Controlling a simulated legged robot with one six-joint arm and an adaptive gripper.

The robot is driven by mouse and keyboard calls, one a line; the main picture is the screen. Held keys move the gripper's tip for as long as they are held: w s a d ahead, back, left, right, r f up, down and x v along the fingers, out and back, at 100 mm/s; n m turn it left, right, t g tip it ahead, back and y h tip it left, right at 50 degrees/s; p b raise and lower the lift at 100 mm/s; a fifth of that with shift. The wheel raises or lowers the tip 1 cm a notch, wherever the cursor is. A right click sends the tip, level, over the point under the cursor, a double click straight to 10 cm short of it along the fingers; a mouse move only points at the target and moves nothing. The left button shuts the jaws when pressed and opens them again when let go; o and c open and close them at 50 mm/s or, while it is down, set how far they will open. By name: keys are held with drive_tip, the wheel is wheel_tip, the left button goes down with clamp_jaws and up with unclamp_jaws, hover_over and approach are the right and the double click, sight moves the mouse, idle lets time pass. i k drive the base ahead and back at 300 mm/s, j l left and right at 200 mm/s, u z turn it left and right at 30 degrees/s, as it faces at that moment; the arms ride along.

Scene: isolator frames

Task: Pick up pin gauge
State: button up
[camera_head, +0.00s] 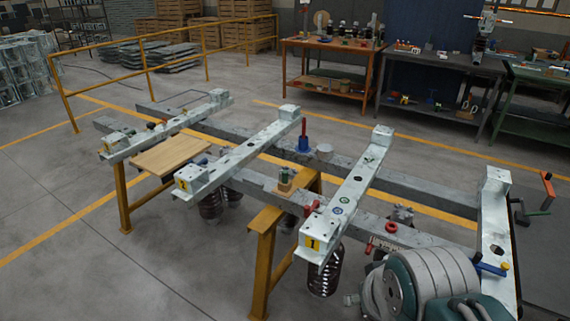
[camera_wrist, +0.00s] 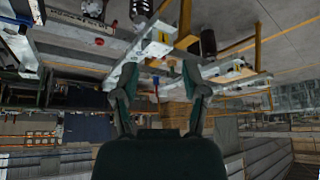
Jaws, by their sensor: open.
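I cannot tell for sure which small part is the pin gauge. One candidate is an upright red pin on a blue base (camera_head: 303,144), standing on the far grey beam behind the middle crossbar. Another is a small dark and green piece on a wooden block (camera_head: 285,184) on the near beam. In the wrist view, which is upside down, the red and blue piece (camera_wrist: 156,84) shows small between my fingers, well beyond them. My gripper (camera_wrist: 161,72) is open, with nothing between its fingertips. The fingers are not clearly seen in the head view.
White crossbars (camera_head: 245,150) lie over two long grey beams (camera_head: 420,190) on yellow trestles (camera_head: 264,245). A wooden board (camera_head: 170,155), a red ring (camera_head: 391,227) and dark springs (camera_head: 324,268) are nearby. A yellow railing (camera_head: 150,70) and workbenches (camera_head: 333,65) stand behind.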

sight(284, 173)
drive_tip(key=i+j+z, duration=0.15)
drive_tip(key=i+j, duration=0.2)
drive_tip(key=i+j+z, duration=0.1)
drive_tip(key=i+j, duration=0.35)
drive_tip(key=i+j+z, duration=0.15)
drive_tip(key=i+j, duration=0.25)
drive_tip(key=i+j+z, duration=0.15)
drive_tip(key=i+j, duration=0.2)
drive_tip(key=j, duration=0.15)
drive_tip(key=i+j+z, duration=0.1)
drive_tip(key=i+j, duration=0.2)
drive_tip(key=j, duration=0.25)
